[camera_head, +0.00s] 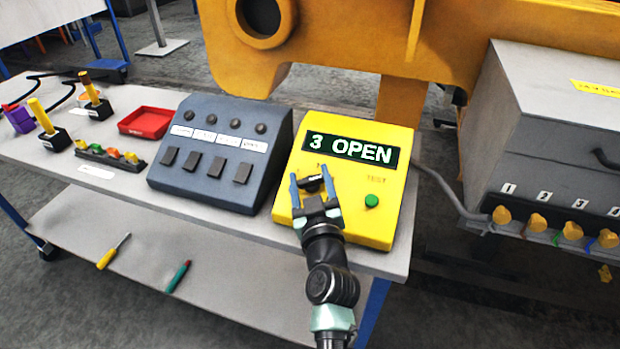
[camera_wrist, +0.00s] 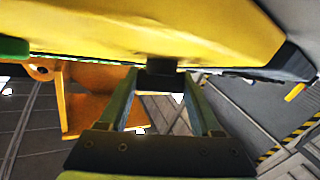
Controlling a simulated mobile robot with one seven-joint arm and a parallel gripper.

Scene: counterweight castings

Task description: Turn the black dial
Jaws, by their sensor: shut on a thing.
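The yellow tester box (camera_head: 385,215) stands at the right end of the bench, its display (camera_head: 350,149) reading "3 OPEN". A green button (camera_head: 371,200) sits on its face, right of the black dial (camera_head: 314,183). My gripper (camera_head: 313,184) reaches the box from the front, its two fingers on either side of the dial and shut on it. In the wrist view the dial (camera_wrist: 161,66) is a dark stub between the fingertips, under the yellow box. The dial's marks are mostly hidden by my gripper.
A dark grey switch console (camera_head: 222,150) stands left of the box. Farther left are a red tray (camera_head: 146,122) and yellow-handled tools (camera_head: 41,115). A grey cabinet (camera_head: 560,110) with numbered connectors is at the right. A cable (camera_head: 445,185) runs to it from the box.

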